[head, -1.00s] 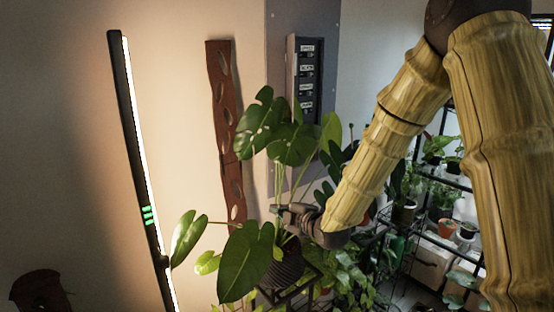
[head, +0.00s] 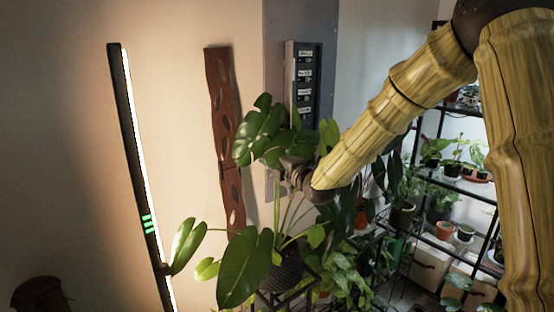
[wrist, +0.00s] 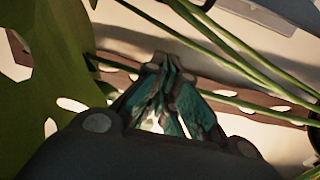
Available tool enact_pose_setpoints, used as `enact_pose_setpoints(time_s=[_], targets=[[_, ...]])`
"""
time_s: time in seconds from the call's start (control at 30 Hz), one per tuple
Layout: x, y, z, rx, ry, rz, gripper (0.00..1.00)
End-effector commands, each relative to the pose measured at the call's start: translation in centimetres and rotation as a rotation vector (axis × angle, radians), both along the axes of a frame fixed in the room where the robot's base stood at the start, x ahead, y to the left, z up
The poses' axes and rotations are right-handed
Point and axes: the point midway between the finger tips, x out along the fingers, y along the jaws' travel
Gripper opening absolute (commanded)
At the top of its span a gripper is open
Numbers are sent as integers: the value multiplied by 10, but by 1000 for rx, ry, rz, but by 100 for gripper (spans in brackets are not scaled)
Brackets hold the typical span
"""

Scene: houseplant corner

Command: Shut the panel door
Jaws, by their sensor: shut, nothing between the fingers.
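The grey electrical panel (head: 274,60) is on the wall in the head view. Its row of labelled breaker switches (head: 305,75) is exposed. A narrow grey strip runs along the left of the switches; I cannot tell whether it is the door seen edge-on. Leaves cover the panel's lower part. My gripper (head: 284,163) is below and slightly left of the switches, among the plant's leaves and stems, apart from the switches. In the wrist view its fingers (wrist: 165,65) are together and empty. Part of a grey surface (wrist: 260,14) shows at the top right there.
A large potted plant (head: 243,262) surrounds my gripper, with stems (wrist: 225,65) crossing close by. A brown board with holes (head: 219,110) hangs left of the panel. A lit tube lamp (head: 135,150) leans further left. A black plant shelf (head: 455,182) stands at the right.

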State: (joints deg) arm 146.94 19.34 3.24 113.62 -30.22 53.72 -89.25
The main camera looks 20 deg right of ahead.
Motion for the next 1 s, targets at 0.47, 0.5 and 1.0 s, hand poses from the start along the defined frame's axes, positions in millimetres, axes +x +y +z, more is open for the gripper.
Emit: enact_pose_setpoints(time_s=[0.47,0.5,1.0], targets=[[37,-8,2,4,1,-2,0],[37,-12,2,3,1,-2,0],[35,-29,-1,0,0,-1,0]])
